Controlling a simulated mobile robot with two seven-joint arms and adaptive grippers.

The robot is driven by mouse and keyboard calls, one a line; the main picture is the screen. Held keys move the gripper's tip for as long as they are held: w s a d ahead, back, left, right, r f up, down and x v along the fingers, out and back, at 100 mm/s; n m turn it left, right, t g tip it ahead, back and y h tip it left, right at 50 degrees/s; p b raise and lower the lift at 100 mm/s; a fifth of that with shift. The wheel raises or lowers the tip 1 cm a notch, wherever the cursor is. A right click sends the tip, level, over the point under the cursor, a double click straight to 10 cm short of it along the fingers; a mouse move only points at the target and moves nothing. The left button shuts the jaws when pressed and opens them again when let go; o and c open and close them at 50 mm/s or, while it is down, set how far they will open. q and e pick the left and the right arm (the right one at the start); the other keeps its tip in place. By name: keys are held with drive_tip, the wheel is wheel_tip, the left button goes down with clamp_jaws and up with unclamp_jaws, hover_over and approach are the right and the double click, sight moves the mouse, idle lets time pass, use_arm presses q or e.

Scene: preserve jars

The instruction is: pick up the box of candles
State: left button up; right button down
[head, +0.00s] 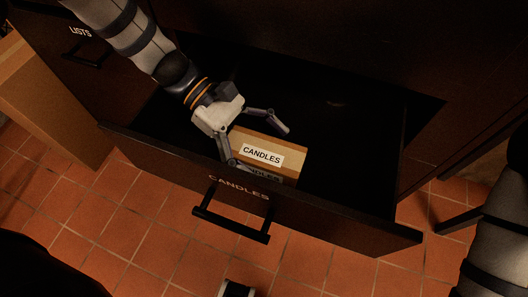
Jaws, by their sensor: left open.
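The box of candles (288,176) is a tan box with a white CANDLES label. It lies inside the open dark drawer (330,226), close behind the drawer's front panel, which also reads CANDLES. My left gripper (259,147) reaches down into the drawer at the box's left end. Its fingers are apart, one over the far side of the box and one near the front panel. I cannot tell whether either finger touches the box. The lower front of the box is partly hidden by the drawer front. My right arm shows at the right edge, but its gripper is out of view.
The drawer front has a black bar handle (231,224). The rest of the drawer's inside is dark and looks empty. A shut drawer marked LISTS (80,32) is at the upper left. A wooden piece (62,100) stands at the left. The tiled floor (130,215) lies below.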

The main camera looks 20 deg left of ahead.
use_arm(q)
drive_tip(key=c, duration=1.7)
drive_tip(key=shift+o, duration=0.2)
drive_tip(key=shift+f, duration=0.1)
